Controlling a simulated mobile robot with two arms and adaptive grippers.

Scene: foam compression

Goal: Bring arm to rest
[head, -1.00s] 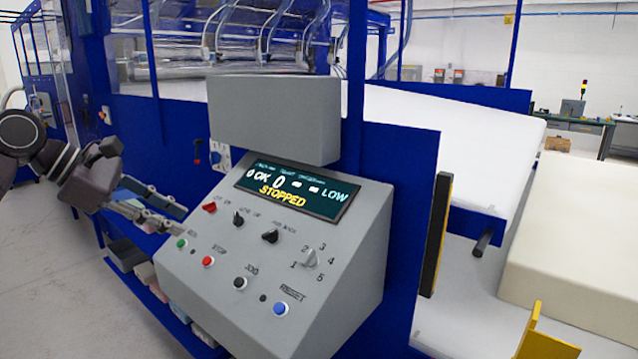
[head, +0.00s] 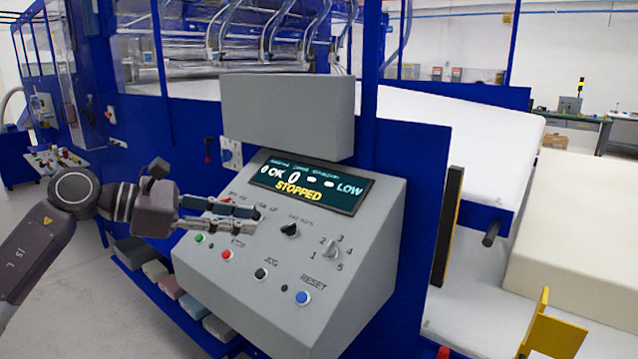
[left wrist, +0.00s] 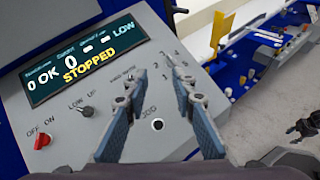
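My left gripper (head: 256,220) reaches in from the left over the upper left of the grey control panel (head: 235,290). In the left wrist view its two fingers (left wrist: 155,68) are apart with nothing between them, and the panel shows behind. It hides part of the panel's left switches in the head view. I cannot tell from these views whether it touches the panel. The display (head: 310,186) reads STOPPED, OK and LOW. My right gripper is not in the head view; a dark part at the right edge of the left wrist view (left wrist: 304,130) may be it.
The panel carries a red button (head: 227,254), a black button (head: 261,274), a blue RESET button (head: 302,298) and a numbered selector knob (head: 331,248). A grey box (head: 288,115) sits above the display. A large cream foam block (head: 580,230) lies at right. Floor at lower left is clear.

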